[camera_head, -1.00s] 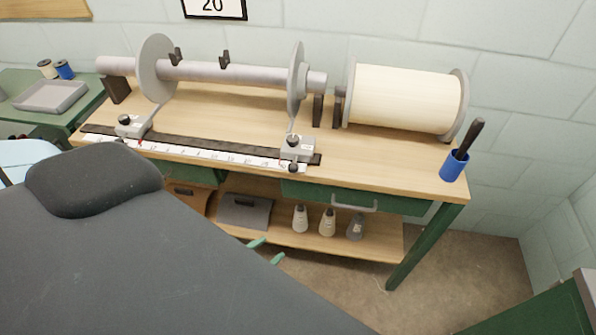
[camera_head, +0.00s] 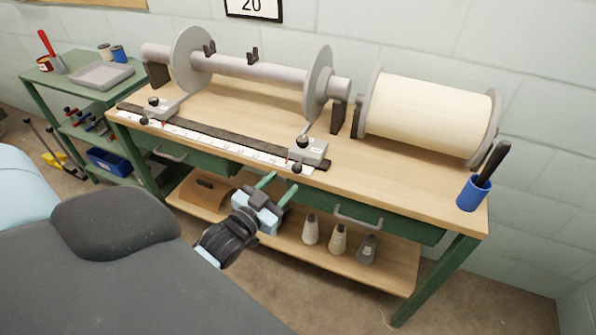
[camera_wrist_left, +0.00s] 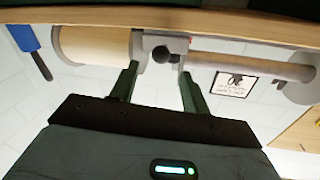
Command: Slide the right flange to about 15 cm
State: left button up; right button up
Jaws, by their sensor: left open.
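The right flange (camera_head: 319,82) is a grey disc on the right part of the grey beam shaft (camera_head: 250,68). A grey slider block (camera_head: 311,150) with black knobs sits below it at the right part of the white ruler (camera_head: 215,141). The left flange (camera_head: 192,60) stands at the far left of the shaft, with its own slider block (camera_head: 157,107). My left gripper (camera_head: 279,187) is open and empty, in front of the bench edge and below the right slider. In the left wrist view its green fingers (camera_wrist_left: 157,84) point toward a dark round knob (camera_wrist_left: 161,54). My right gripper is not in view.
A large cream spool (camera_head: 430,117) lies on the bench at right, beside a blue cup (camera_head: 475,193) with a dark-handled tool. Green drawers (camera_head: 385,215) lie under the bench top (camera_head: 400,170). Several cones stand on the lower shelf (camera_head: 385,277). A green side table (camera_head: 85,88) is at left.

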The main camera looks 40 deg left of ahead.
aim_at(294, 171)
pick_arm(q)
jog(key=shift+w+a, duration=0.1)
jog(key=shift+w+a, duration=0.1)
jog(key=shift+w, duration=3.7)
grip_shut()
